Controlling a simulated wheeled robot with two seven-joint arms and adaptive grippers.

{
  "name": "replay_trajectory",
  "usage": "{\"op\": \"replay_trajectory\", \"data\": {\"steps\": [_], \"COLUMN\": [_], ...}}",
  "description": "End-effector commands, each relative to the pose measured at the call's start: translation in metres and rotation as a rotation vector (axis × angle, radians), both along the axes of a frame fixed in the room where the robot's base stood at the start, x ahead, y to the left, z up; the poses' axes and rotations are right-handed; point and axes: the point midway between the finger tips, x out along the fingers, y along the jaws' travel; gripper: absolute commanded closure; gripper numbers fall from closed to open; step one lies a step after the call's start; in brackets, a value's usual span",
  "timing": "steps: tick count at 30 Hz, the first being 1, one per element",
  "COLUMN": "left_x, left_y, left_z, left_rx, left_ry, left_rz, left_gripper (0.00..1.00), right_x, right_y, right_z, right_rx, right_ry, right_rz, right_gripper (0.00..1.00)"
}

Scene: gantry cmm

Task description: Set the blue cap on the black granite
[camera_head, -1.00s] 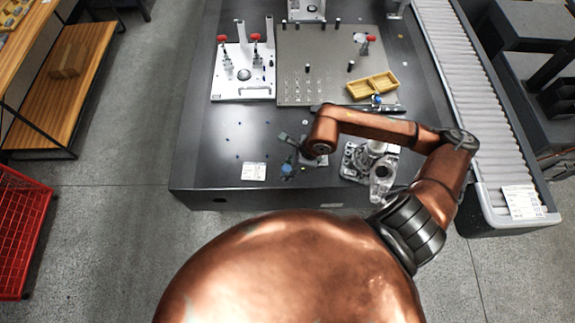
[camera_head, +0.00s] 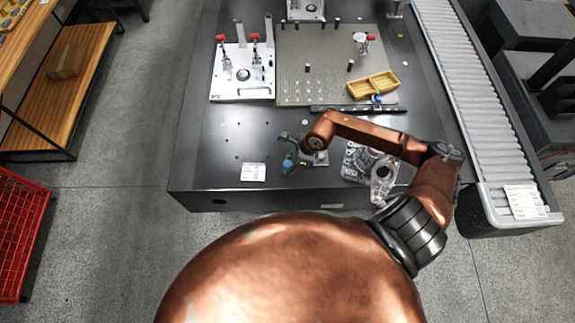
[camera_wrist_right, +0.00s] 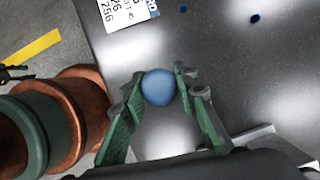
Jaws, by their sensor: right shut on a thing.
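The blue cap (camera_wrist_right: 158,87) is a smooth, round blue piece between the fingertips of my right gripper (camera_wrist_right: 159,80) in the right wrist view. The gripper is shut on it. In the head view my right gripper (camera_head: 290,157) is over the front part of the black granite (camera_head: 205,155), left of the metal casting, partly hidden by my arm. The granite's dark surface also shows in the right wrist view (camera_wrist_right: 235,75). I cannot tell the gap between cap and granite. My left gripper is not in view.
A white label (camera_head: 253,172) lies left of the gripper, with small blue dots on the granite nearby. A metal casting (camera_head: 371,170) stands to the right. Behind are a perforated plate (camera_head: 310,65), a white fixture plate (camera_head: 243,75) and a yellow tray (camera_head: 373,85). The front-left granite is mostly clear.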

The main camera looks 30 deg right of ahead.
Motion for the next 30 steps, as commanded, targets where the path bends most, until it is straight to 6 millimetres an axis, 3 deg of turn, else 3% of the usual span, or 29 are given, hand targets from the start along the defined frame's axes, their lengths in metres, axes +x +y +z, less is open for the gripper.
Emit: {"op": "replay_trajectory", "data": {"steps": [5,6,13,23,30], "left_x": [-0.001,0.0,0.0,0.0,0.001], "left_y": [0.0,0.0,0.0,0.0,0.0], "left_z": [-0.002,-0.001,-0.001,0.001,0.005], "left_rx": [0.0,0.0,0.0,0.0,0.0], "left_ry": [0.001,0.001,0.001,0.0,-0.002], "left_rz": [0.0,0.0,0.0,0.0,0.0], "left_gripper": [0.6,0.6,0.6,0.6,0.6], "right_x": [0.0,0.0,0.0,0.0,-0.009], "right_y": [0.0,0.0,0.0,0.0,-0.013], "right_z": [-0.003,-0.002,-0.001,0.003,0.039], "right_rx": [0.0,0.0,0.0,0.0,-0.004], "right_ry": [0.0,0.0,0.0,-0.001,-0.004], "right_rz": [0.0,0.0,0.0,0.0,0.0], "right_gripper": [0.85,0.7,0.56,0.56,0.56]}}
